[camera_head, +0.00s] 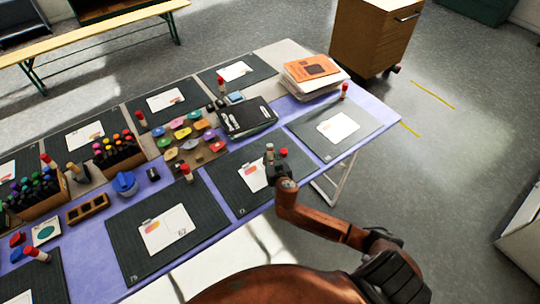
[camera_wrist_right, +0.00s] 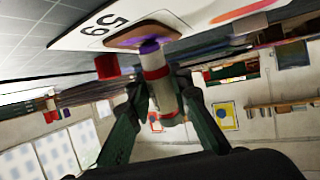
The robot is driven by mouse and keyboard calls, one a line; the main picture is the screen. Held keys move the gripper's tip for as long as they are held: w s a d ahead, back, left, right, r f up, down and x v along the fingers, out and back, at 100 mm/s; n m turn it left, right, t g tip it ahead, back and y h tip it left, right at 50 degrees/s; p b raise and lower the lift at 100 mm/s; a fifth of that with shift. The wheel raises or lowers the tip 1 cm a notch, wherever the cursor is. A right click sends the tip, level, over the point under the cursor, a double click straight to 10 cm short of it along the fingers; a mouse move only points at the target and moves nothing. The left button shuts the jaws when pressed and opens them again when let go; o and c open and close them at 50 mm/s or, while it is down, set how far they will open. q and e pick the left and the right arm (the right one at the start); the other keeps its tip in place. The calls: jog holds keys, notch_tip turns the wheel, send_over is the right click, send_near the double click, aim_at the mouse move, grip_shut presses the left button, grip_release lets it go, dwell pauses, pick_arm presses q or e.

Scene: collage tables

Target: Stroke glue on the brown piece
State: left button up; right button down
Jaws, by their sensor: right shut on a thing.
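In the right wrist view the gripper's dark green fingers (camera_wrist_right: 160,100) clasp the sides of the glue stick (camera_wrist_right: 157,68). Its purple tip is at the brown piece (camera_wrist_right: 125,32), touching or very close. Purple shows on the brown piece around the tip. The brown piece lies against a white card (camera_wrist_right: 85,34) marked 59. In the head view the card (camera_head: 254,180) is partly hidden by my gripper. My left gripper is not in view.
A red cap (camera_head: 283,152) stands on the mat (camera_head: 236,197) beside the gripper. A black case (camera_head: 246,117) and a tray of colored pieces (camera_head: 190,137) lie behind. Other mats, cards and glue sticks fill the table. The purple cloth (camera_head: 205,187) between the mats is clear.

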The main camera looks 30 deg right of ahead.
jog(key=shift+s+f, duration=0.1)
jog(key=shift+s, duration=0.4)
jog(key=shift+s, duration=0.15)
jog(key=shift+s+f+p, duration=0.1)
jog(key=shift+s+p, duration=0.2)
jog(key=shift+a, duration=0.1)
jog(key=shift+w+a, duration=0.1)
